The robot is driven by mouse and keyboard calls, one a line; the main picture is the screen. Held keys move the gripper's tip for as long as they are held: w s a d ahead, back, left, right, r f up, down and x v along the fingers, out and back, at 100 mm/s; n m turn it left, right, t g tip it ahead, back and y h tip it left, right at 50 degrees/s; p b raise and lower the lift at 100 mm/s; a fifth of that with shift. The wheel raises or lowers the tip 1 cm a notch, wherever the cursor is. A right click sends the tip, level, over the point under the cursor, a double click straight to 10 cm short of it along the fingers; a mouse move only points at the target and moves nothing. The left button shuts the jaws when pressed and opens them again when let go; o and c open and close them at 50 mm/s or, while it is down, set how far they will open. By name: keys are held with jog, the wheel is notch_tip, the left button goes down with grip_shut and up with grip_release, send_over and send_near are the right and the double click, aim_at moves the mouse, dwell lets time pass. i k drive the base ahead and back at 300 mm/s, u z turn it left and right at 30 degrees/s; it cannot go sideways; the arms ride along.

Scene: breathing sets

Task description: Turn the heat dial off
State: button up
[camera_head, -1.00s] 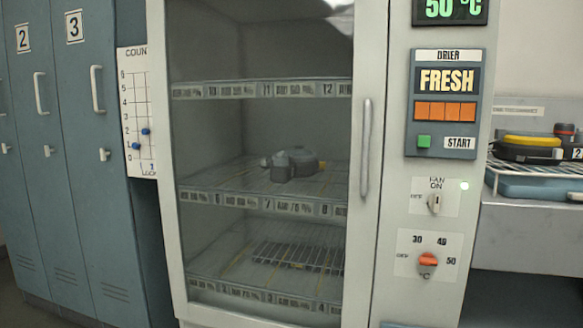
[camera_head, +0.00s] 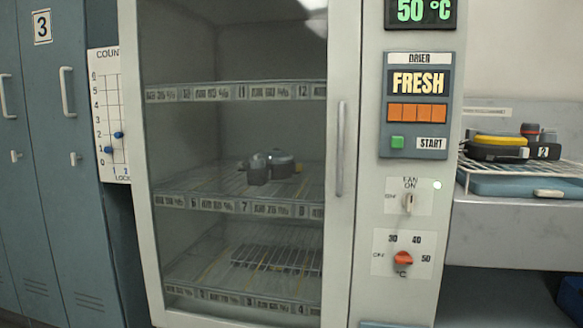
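The heat dial (camera_head: 403,258) is an orange knob on a white plate at the lower right of the drier's front panel. Marks 30, 40 and 50 are printed around it, with a small mark at its left that is hard to read. I cannot tell exactly which mark the knob points to. The green display (camera_head: 424,11) above reads 50 °C. My gripper is not in view.
A fan switch (camera_head: 409,203) sits just above the dial, with a lit lamp beside it. The drier's glass door (camera_head: 240,140) is shut, its vertical handle (camera_head: 340,148) left of the panel. Lockers (camera_head: 60,200) stand left; a counter with a blue tray (camera_head: 520,187) stands right.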

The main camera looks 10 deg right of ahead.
aim_at(402, 257)
jog(key=z, duration=0.85)
